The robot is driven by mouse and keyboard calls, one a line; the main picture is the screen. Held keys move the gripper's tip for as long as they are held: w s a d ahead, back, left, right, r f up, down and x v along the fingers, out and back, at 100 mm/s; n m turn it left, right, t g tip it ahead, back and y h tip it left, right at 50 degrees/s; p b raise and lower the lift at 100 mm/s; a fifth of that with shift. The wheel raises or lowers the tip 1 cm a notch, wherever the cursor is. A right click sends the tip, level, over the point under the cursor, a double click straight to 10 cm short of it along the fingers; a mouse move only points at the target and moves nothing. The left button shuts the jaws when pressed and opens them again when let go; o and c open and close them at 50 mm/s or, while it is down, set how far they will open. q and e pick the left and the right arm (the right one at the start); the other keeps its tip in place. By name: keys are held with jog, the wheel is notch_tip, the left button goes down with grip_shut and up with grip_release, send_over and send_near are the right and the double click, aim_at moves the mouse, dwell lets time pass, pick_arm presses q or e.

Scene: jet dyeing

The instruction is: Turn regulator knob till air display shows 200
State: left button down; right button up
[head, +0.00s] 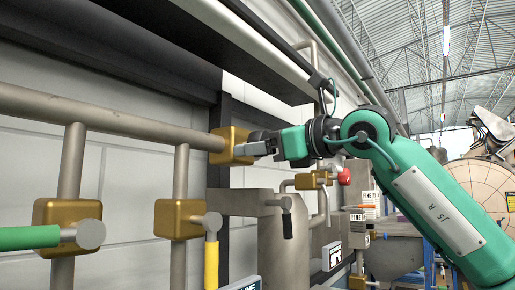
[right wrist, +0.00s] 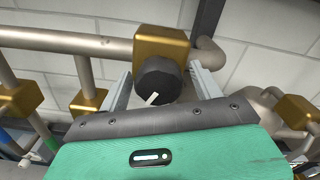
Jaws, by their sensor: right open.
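The regulator knob (right wrist: 157,80) is black with a white pointer mark and sits on the front of a brass block (right wrist: 163,43) in the right wrist view. The same brass block (head: 230,145) shows in the head view at the pipe's end; the knob there is hidden by my gripper. My right gripper (head: 258,145) is open, its fingers on either side of the knob in the wrist view (right wrist: 160,74). I cannot tell whether they touch it. My left gripper is not in view. No readable air display shows.
Other brass valve blocks (head: 178,218) stand at left, with green (head: 28,238) and yellow (head: 211,264) handles. A horizontal pipe (head: 120,122) runs along the white wall. A grey tank (head: 284,240) stands below my right arm. A small panel (head: 243,284) is cut off at the bottom.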

jog(key=b+v, duration=0.5)
jog(key=v, duration=0.8)
